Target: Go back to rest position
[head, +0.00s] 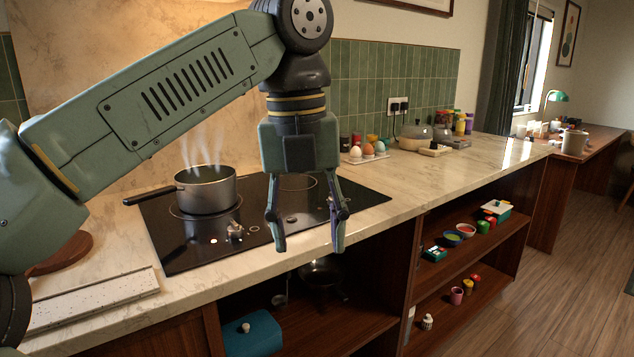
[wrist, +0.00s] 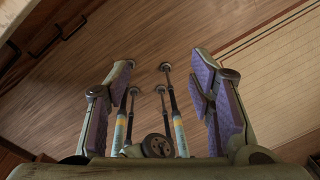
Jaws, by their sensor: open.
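In the wrist view the open fingers (wrist: 165,85) with purple pads show against the wooden floor. My arm reaches in from the left across the head view and hides part of the wall and counter behind it.
A steaming pot (head: 206,190) stands on the stove. Several eggs (head: 368,150) and jars are at the back of the counter (head: 440,172). Below, open shelves (head: 465,262) hold bowls, cups and a teal box (head: 252,335). The floor (head: 560,290) at right is clear.

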